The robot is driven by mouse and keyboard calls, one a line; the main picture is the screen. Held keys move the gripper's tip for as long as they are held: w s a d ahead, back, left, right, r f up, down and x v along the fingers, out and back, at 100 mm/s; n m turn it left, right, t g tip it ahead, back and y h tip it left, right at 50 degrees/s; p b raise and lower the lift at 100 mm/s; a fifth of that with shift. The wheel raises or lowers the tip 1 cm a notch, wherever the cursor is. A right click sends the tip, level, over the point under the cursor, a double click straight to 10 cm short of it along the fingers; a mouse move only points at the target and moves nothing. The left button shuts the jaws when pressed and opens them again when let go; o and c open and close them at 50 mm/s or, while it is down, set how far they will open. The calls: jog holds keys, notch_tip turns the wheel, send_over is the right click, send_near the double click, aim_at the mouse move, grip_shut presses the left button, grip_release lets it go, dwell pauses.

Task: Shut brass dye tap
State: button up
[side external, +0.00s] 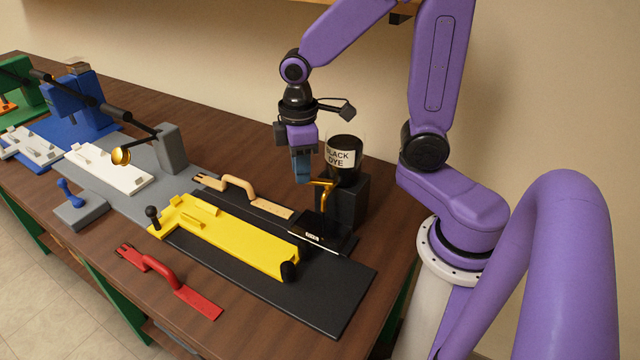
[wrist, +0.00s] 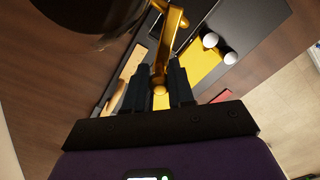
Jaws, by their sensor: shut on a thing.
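The brass dye tap (side external: 325,184) sticks out from the front of a black stand below a jar labelled "BLACK DYE" (side external: 340,158). My gripper (side external: 302,180) is at the tap, pointing down. In the wrist view the tap's brass lever (wrist: 160,72) runs down between the two dark fingers (wrist: 160,82), and its round end shows between them. My gripper is shut on this lever. The dark underside of the jar (wrist: 85,15) fills the upper left of the wrist view. Whether dye is flowing cannot be told.
A black tray (side external: 325,239) sits below the tap. A yellow fixture (side external: 230,238) lies on the black mat (side external: 330,310), with a wooden-handled tool (side external: 245,190) behind it. A red-handled tool (side external: 170,275) lies in front. White and blue fixtures stand farther left.

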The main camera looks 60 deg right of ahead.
jog(key=shift+w+d, duration=0.15)
jog(key=shift+d, duration=1.2)
jog(key=shift+o, duration=0.2)
jog(key=shift+d, duration=0.1)
jog(key=o, duration=0.8)
notch_tip(320, 180, up, 6)
jog(key=shift+a, duration=0.25)
